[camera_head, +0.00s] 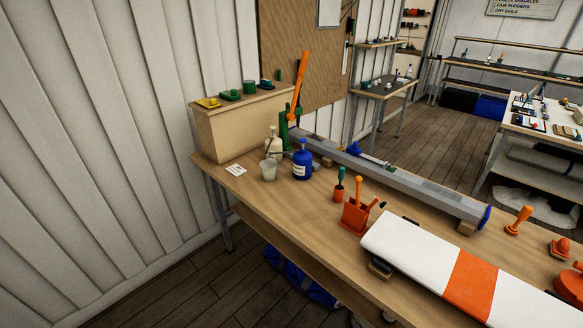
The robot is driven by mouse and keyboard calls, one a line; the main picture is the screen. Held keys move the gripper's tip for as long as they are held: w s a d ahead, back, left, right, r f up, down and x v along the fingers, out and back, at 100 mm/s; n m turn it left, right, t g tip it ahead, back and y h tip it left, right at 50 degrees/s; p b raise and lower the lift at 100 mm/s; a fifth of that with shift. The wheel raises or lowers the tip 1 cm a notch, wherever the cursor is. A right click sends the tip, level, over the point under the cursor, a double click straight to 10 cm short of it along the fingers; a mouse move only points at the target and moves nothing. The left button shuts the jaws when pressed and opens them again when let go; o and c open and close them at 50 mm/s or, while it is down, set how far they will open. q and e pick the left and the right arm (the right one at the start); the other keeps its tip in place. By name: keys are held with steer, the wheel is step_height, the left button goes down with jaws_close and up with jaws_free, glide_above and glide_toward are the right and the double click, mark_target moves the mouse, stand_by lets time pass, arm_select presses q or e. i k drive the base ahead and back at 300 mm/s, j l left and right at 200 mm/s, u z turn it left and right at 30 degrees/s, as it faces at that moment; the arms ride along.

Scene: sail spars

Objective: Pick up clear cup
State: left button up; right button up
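The clear cup (268,169) stands upright near the left end of the wooden workbench (300,207), close to its front edge. It looks pale and see-through. A cream bottle (273,143) stands just behind it, and a blue bottle (302,160) with a white label stands to its right. Neither of my grippers shows in the head view, so nothing is seen touching the cup.
A wooden box (240,128) with small green and yellow parts on top stands behind left. A white card (236,170) lies left of the cup. A grey spar (400,181), an orange tool holder (356,217) and a white-and-orange board (420,250) fill the bench to the right.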

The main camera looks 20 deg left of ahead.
mark_target(268, 166)
steer(key=i+j+z, duration=0.25)
steer(key=j+z, duration=0.3)
steer(key=j, duration=0.15)
steer(key=i+j+z, duration=0.1)
steer(key=j+z, duration=0.15)
steer(key=j, duration=0.2)
